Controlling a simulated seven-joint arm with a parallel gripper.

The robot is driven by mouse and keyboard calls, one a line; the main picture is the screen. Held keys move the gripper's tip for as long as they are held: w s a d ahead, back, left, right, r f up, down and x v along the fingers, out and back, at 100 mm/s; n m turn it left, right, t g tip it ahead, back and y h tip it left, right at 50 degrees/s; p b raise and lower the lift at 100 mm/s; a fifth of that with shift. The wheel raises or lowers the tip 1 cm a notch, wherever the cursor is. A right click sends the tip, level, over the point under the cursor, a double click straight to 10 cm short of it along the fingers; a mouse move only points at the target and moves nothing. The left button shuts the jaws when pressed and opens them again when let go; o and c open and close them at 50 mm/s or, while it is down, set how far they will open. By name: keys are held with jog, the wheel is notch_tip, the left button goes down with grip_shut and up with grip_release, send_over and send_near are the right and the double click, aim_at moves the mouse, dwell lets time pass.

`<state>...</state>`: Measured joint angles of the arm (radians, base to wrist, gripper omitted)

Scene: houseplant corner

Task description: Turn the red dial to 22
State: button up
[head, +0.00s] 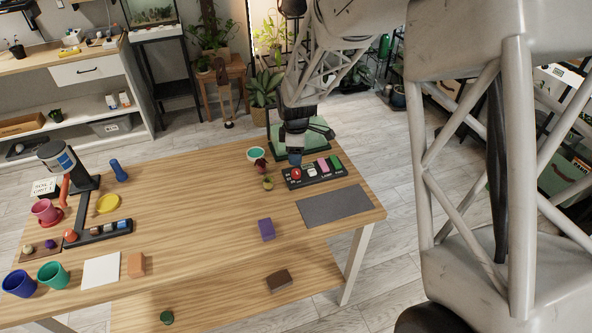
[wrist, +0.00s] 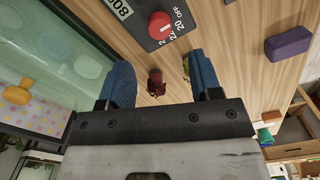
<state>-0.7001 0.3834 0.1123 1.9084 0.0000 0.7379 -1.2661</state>
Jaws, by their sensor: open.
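The red dial (head: 296,174) sits at the left end of a dark panel (head: 292,185) near the back right of the table. In the wrist view the round red dial (wrist: 160,25) is on its dark plate, beyond my fingertips. Labels including 22, 20 and OFF run along its edge; a small white mark shows at the dial's rim near the labels, but I cannot tell its exact setting. My gripper (head: 296,158) is above the table just behind the panel. In the wrist view its blue fingers (wrist: 162,76) are spread, empty, and apart from the dial.
A dark red object (wrist: 155,82) shows between the fingers, lower down. A small green plant (head: 268,183) and a teal-topped pot (head: 256,154) stand left of the panel. A purple block (head: 266,229) and grey mat (head: 335,206) lie in front. The table's middle is clear.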

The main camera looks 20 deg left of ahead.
aim_at(296, 171)
jog(key=shift+f, duration=0.1)
jog(key=shift+f, duration=3.8)
jog(key=shift+c, duration=0.3)
jog(key=c, duration=0.9)
jog(key=shift+o, duration=0.2)
